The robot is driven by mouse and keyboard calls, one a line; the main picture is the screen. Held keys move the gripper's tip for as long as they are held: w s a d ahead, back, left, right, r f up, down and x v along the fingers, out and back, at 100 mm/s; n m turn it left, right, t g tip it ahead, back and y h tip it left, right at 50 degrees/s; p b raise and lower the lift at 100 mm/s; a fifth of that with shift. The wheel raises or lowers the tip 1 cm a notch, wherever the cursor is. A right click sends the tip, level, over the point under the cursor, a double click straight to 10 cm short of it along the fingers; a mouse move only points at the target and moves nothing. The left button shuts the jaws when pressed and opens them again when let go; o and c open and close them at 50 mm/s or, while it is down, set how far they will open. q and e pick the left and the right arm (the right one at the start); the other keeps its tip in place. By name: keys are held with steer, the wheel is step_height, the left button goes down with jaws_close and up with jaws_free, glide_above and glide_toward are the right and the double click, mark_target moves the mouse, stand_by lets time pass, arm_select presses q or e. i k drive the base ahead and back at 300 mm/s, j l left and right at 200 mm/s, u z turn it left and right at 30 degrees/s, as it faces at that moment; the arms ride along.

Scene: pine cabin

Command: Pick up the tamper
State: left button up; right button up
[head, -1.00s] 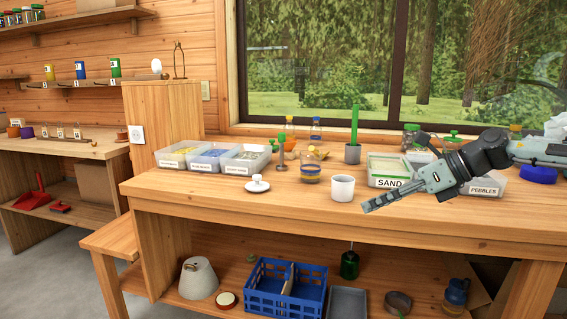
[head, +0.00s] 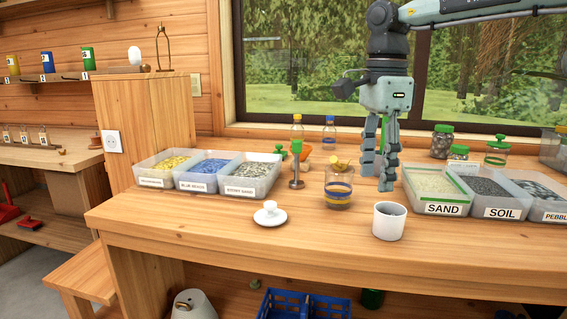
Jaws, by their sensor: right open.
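The tamper appears to be the upright tool (head: 297,168) with a green top, a thin metal stem and a round metal foot. It stands on the workbench to the right of the white bead trays. My right gripper (head: 377,180) points down over the bench, open and empty, to the right of the tool and apart from it. A glass jar (head: 339,188) with yellow and blue layers stands between them. The potted green cactus is hidden behind my right gripper. My left gripper is out of view.
A white cup (head: 389,221) and a white knobbed lid or dish (head: 270,214) stand near the front edge. Bead trays (head: 208,174) are at left, with sand (head: 437,191) and soil (head: 493,197) trays at right. Bottles stand behind.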

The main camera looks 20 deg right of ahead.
mark_target(296, 183)
steer(key=i, duration=1.15)
